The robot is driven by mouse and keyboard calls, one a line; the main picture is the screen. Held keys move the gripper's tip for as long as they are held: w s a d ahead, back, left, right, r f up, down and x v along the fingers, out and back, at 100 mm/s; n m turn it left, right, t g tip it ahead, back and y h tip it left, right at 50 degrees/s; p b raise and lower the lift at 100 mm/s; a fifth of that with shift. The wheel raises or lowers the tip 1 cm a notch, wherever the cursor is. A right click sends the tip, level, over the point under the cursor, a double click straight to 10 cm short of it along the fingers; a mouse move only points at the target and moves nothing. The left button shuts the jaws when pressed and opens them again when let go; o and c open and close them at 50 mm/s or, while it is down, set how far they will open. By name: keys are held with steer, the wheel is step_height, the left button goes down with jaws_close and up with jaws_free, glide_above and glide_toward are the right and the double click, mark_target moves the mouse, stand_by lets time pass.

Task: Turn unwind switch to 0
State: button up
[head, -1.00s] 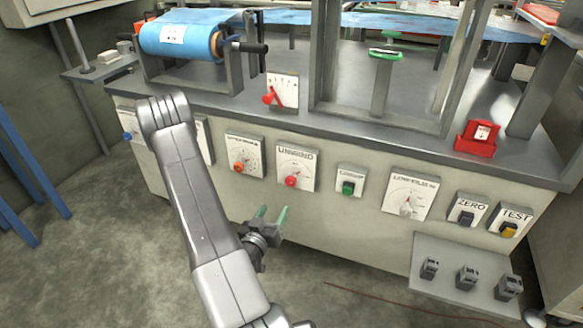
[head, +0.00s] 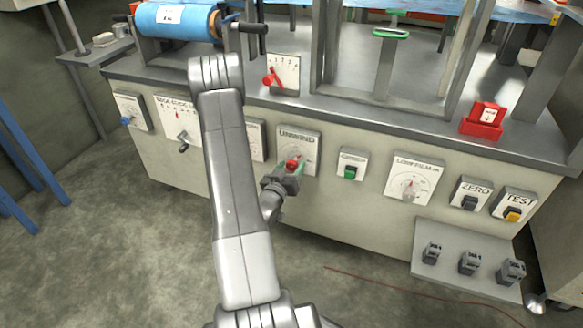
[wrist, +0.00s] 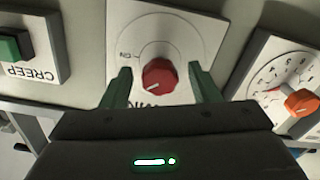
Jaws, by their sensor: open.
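The unwind switch is a red round knob (head: 292,164) on a white plate (head: 299,137) marked UNWIND on the machine's front panel. In the wrist view the red knob (wrist: 159,77) has a pale pointer mark toward its lower left, and "ON" is printed to its left. The 0 mark cannot be made out. My gripper (head: 292,168) is at the knob, its two green fingers (wrist: 164,88) apart, one on each side. There are visible gaps between the fingers and the knob in the wrist view. The gripper holds nothing.
The green CREEP switch (head: 350,172) sits right of the unwind plate, also in the wrist view (wrist: 12,45). An orange knob (wrist: 300,102) is on the other side. My arm hides part of the panel. The shelf with grey boxes (head: 466,284) juts out at lower right.

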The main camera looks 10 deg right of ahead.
steer(key=shift+w+d, duration=0.3)
steer(key=shift+w, duration=0.15)
steer(key=c, duration=1)
steer(key=shift+o, duration=0.2)
steer(key=shift+n, duration=0.3)
steer(key=n+b, duration=0.1)
steer(key=n, duration=0.2)
steer(key=shift+n, duration=0.3)
steer(key=n+b, duration=0.1)
steer(key=n, duration=0.4)
steer(key=shift+n, duration=0.3)
